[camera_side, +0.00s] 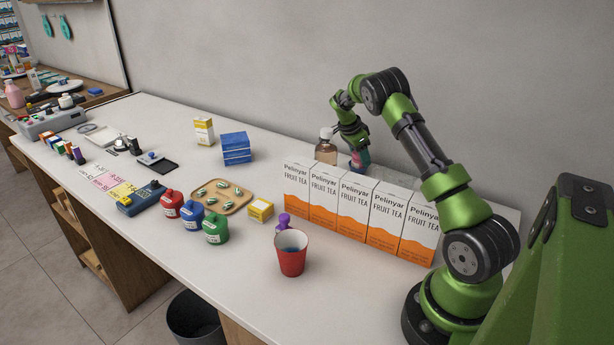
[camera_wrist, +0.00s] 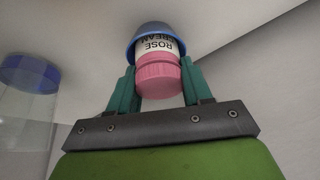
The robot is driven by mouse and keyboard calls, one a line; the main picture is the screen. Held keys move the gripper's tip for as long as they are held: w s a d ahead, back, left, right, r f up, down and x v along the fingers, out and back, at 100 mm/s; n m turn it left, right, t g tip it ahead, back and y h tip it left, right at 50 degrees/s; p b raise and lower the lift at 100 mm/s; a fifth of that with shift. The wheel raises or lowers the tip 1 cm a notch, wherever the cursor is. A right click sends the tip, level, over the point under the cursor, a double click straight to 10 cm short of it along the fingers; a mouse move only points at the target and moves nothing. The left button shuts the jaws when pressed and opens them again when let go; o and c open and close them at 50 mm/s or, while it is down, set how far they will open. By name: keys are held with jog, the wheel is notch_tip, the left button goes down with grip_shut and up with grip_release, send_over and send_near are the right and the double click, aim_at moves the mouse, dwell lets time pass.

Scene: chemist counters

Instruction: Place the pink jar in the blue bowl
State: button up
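The pink jar (camera_wrist: 160,73) has a pink lid and a white label with "ROSE CREAM" upside down in the wrist view. Its lid end is towards my gripper. My gripper (camera_wrist: 160,85) has its teal fingers against both sides of the jar and looks shut on it. The blue bowl (camera_wrist: 148,30) shows at the jar's far end, and that end overlaps the bowl's rim; whether the jar touches the bowl's bottom is hidden. In the side view my gripper (camera_side: 359,151) is low behind the tea boxes, with a bit of the jar showing; the bowl is mostly hidden there.
A row of fruit tea boxes (camera_side: 352,204) stands in front of my gripper. A brown bottle with a pale cap (camera_side: 326,151) stands just left of it. A red cup (camera_side: 291,257), a purple object (camera_side: 283,220) and a tray (camera_side: 222,197) are nearer the front. The wall is close behind.

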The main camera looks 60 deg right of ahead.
jog(key=shift+o, duration=1.2)
jog(key=shift+s+a+f, duration=0.15)
jog(key=shift+a+f, duration=0.1)
jog(key=shift+f, duration=0.2)
jog(key=shift+r, duration=0.35)
jog(key=a+r+n+t, duration=0.1)
jog(key=a+r, duration=0.3)
jog(key=r, duration=0.2)
jog(key=w+a+r+n+y, duration=0.1)
jog(key=a+r, duration=0.3)
jog(key=r, duration=0.1)
jog(key=w+a+r+n+t, duration=0.1)
jog(key=a+r, duration=0.3)
jog(key=r, duration=0.2)
jog(key=shift+w+a+r+n+t, duration=0.1)
jog(key=shift+w+r+n+t, duration=0.15)
jog(key=shift+r+n+t, duration=0.05)
jog(key=s+a+r+n+t+y, duration=0.1)
jog(key=s+a+r+n+t, duration=0.15)
jog(key=a, duration=0.45)
jog(key=s+a+r+n+t+y, duration=0.1)
jog(key=a+r+n, duration=0.25)
jog(key=a, duration=0.35)
jog(key=s+a+f+n+t+y, duration=0.2)
jog(key=s+a+n+t+y, duration=0.1)
jog(key=s+a+n, duration=0.7)
jog(key=s+a, duration=0.4)
jog(key=a, duration=0.3)
jog(key=shift+n, duration=0.4)
